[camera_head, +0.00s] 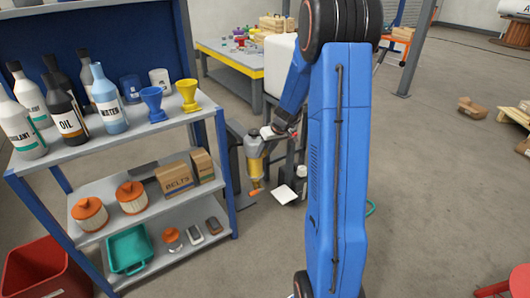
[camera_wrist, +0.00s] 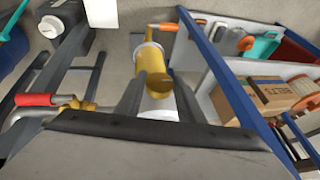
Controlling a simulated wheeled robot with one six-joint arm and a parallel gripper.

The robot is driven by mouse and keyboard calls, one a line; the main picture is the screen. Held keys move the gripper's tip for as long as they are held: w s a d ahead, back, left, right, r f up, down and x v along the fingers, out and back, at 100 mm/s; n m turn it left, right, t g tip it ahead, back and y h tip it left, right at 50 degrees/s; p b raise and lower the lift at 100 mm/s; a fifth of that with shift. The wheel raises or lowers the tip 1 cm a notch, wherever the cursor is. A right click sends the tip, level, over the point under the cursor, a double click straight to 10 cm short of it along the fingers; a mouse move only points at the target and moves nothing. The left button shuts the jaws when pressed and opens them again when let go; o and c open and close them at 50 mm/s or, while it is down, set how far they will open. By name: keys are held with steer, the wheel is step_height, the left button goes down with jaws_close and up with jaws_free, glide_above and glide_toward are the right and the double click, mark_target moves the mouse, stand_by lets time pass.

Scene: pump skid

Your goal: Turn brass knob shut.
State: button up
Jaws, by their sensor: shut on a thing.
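The brass knob (camera_wrist: 157,82) shows in the wrist view, at the yellow and white upright fitting. My gripper (camera_wrist: 158,98) has its two dark fingers on either side of the knob, shut on it. The fingers and the grey gripper body hide part of the fitting. In the head view, the yellow fitting (camera_head: 255,168) stands just right of the shelf, with my gripper (camera_head: 268,132) at its top. The knob itself is too small to make out there.
An orange handle (camera_wrist: 162,28) sticks out of the fitting, and a red-handled lever (camera_wrist: 36,99) lies to its left. The shelf rack (camera_head: 228,170) with bottles, funnels and boxes stands close by. Open floor (camera_head: 430,170) lies to the right.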

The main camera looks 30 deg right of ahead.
steer(key=shift+d, duration=0.1)
steer(key=y, duration=0.3)
steer(key=shift+d+f+m+y, duration=0.15)
steer(key=shift+d+m+y, duration=0.15)
steer(key=shift+m, duration=0.1)
steer(key=y, duration=0.2)
steer(key=m+y, duration=0.1)
steer(key=y, duration=0.1)
steer(key=shift+d+f, duration=0.2)
steer(key=shift+f, duration=0.05)
steer(key=y, duration=0.1)
steer(key=m+y, duration=0.1)
steer(key=y, duration=0.1)
steer(key=t+y, duration=0.1)
steer(key=y, duration=0.1)
steer(key=shift+d+f+m, duration=0.15)
steer(key=shift+f+m, duration=0.15)
steer(key=shift+f, duration=0.05)
steer(key=shift+f+m+t+y, duration=0.25)
steer(key=shift+m+t+y, duration=0.45)
steer(key=shift+y, duration=1)
steer(key=o, duration=1.1)
steer(key=shift+c, duration=0.2)
